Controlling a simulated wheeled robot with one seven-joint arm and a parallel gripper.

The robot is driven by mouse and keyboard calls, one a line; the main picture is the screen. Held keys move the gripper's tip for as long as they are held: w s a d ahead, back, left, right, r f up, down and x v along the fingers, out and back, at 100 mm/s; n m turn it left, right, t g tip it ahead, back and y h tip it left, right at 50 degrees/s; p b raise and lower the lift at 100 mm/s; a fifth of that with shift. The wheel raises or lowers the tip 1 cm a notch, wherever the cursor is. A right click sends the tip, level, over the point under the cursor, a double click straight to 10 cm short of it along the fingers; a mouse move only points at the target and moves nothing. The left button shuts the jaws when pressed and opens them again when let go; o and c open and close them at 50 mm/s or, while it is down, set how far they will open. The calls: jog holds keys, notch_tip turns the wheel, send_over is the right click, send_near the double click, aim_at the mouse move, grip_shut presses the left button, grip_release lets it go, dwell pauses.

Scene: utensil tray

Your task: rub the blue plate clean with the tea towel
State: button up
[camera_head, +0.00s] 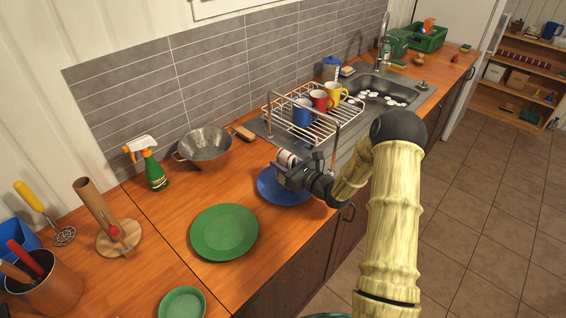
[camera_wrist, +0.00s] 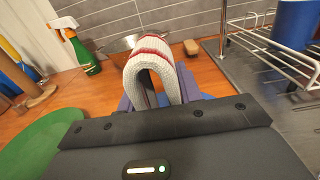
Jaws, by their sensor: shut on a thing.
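The blue plate (camera_head: 284,197) lies on the wooden counter, right of the large green plate and in front of the drying rack; my gripper and wrist cover part of it. My gripper (camera_head: 287,167) is over the plate's upper part. It is shut on the tea towel (camera_head: 289,158), a white cloth with red stripes. In the wrist view the towel (camera_wrist: 150,66) is folded in a loop standing up between the fingers. Little of the blue plate shows there, and I cannot tell whether the towel touches it.
A green plate (camera_head: 224,232) and a small green bowl (camera_head: 182,302) lie to the left. A metal colander (camera_head: 206,145) and spray bottle (camera_head: 153,168) stand behind. The wire drying rack (camera_head: 307,128) with several mugs is close behind and right of my gripper, beside the sink (camera_head: 378,84).

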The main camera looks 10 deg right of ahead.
jog(key=shift+f+b, duration=0.4)
jog(key=shift+f, duration=0.2)
jog(key=shift+d, duration=0.1)
jog(key=shift+s+d+r, duration=0.15)
jog(key=shift+s+d, duration=0.05)
jog(key=shift+d, duration=0.7)
jog(key=shift+a, duration=0.1)
jog(key=shift+w+a+b, duration=0.25)
jog(key=shift+w+a, duration=0.3)
jog(key=shift+a, duration=0.2)
jog(key=shift+w+a+b, duration=0.2)
jog(key=shift+w+a, duration=0.3)
jog(key=shift+a, duration=0.2)
jog(key=shift+s, duration=0.1)
jog(key=shift+s+d, duration=0.2)
jog(key=shift+s, duration=0.7)
jog(key=shift+s+d, duration=0.15)
jog(key=shift+s, duration=0.7)
